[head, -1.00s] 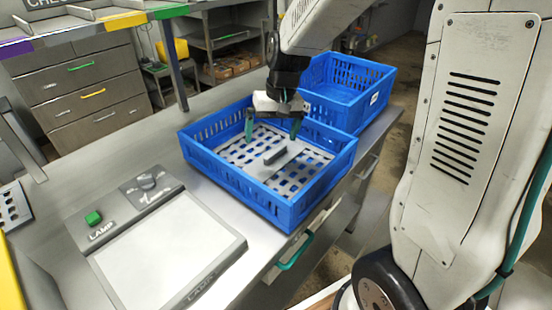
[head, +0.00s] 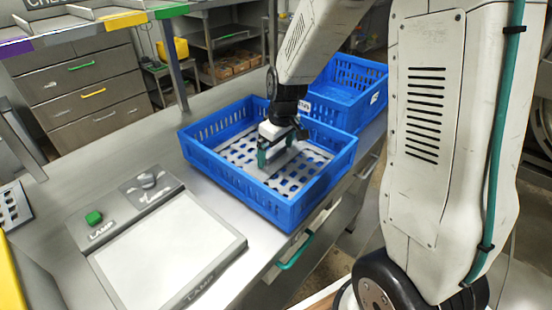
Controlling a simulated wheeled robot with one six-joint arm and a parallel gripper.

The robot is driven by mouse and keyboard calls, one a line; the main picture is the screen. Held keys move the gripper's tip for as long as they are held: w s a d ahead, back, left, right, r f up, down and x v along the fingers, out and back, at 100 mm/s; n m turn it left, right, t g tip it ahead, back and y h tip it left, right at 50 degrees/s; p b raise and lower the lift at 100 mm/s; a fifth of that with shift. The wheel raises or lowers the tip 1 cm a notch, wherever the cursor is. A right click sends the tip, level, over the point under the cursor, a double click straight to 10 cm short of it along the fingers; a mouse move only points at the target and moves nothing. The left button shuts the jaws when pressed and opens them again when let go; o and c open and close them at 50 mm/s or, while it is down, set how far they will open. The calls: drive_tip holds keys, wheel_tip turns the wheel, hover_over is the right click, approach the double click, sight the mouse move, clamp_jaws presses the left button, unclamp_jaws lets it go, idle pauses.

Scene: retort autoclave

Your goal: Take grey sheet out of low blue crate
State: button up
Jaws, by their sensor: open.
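The low blue crate (head: 290,214) stands on the steel bench in the head view. The grey sheet (head: 304,180), perforated with many holes, lies flat on the crate's floor. A dark raised handle stood at the sheet's middle earlier; my gripper now hides most of that spot. My gripper (head: 272,160) is inside the crate, low over the sheet's middle, with its teal fingers pointing down. The jaws are open. Whether the fingers touch the handle cannot be told.
A second, taller blue crate (head: 345,76) stands behind, close to the low one. The lamp panel (head: 168,254) with a green button (head: 93,217) lies at the left front. The crate walls surround my gripper. Bare bench lies left of the crate.

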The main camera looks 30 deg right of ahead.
drive_tip(key=c, duration=1.2)
